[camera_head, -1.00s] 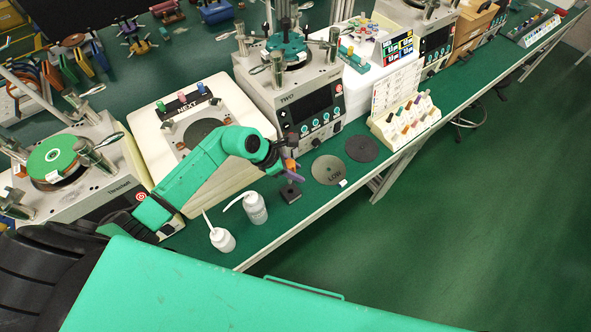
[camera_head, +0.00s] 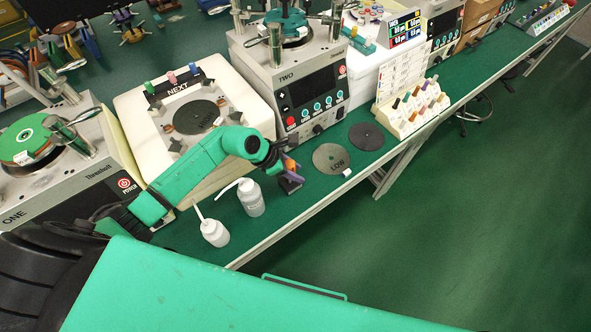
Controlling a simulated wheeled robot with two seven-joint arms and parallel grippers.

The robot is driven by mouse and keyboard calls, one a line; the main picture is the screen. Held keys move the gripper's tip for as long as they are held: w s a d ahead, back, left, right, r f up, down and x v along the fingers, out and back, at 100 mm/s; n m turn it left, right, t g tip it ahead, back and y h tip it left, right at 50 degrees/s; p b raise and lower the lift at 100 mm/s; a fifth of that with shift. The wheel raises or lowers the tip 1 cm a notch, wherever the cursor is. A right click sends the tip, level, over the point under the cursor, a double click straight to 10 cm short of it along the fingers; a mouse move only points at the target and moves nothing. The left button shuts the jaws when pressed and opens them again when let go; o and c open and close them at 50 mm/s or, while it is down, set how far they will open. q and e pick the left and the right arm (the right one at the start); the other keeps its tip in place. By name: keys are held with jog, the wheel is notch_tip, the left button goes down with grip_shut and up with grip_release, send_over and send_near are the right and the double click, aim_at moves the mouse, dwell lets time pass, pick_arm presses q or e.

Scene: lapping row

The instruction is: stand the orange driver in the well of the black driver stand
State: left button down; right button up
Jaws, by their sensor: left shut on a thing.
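The orange driver (camera_head: 290,164) shows as a small orange patch at the end of my left arm, partly covered by the jaws. My left gripper (camera_head: 291,172) is shut on it, just above the black driver stand (camera_head: 290,186) on the green bench. The gripper hides the upper part of the stand and the driver's lower end. I cannot tell whether the driver's tip is inside the well. My right gripper is not in view.
Two white bottles (camera_head: 250,198) (camera_head: 214,232) stand left of the stand. A grey disc marked LOW (camera_head: 330,159) and a darker disc (camera_head: 366,136) lie to the right. Machine TWO (camera_head: 312,85) stands behind. The bench's front edge is close.

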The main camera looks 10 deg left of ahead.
pick_arm(q)
jog(key=shift+f, duration=0.25)
jog(key=shift+c, duration=1.8)
grip_release()
jog(key=b+v, duration=0.3)
jog(key=v, duration=1.1)
jog(key=shift+s+r, duration=0.15)
jog(key=shift+r, duration=0.05)
jog(key=shift+a, duration=0.1)
